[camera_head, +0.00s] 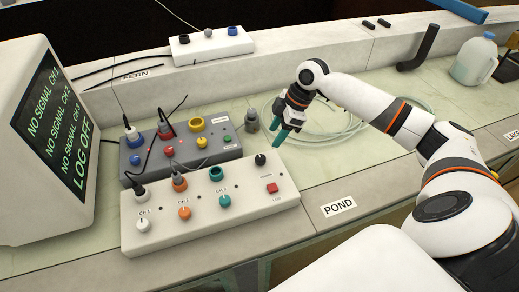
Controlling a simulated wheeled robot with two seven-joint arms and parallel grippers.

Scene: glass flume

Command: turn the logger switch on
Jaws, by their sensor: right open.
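The white logger box (240,201) sits on the counter with white, orange and teal knobs along its front. A red switch (272,188) is on its right end, with small lettering under it too fine to read surely. A black knob (260,159) is behind the switch. The monitor (57,128) at left reads NO SIGNAL for three channels and LOG OFF. My right gripper (277,137) is open and empty, its teal fingers above the counter, behind and right of the box, apart from the switch. My left gripper is not in view.
A grey box (187,163) with coloured connectors and black cables stands behind the logger box. A grey connector (251,120) stands near my right gripper. A clear hose (340,130) lies behind the arm. A jug (473,60) stands far right. The POND label (339,207) marks clear counter edge.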

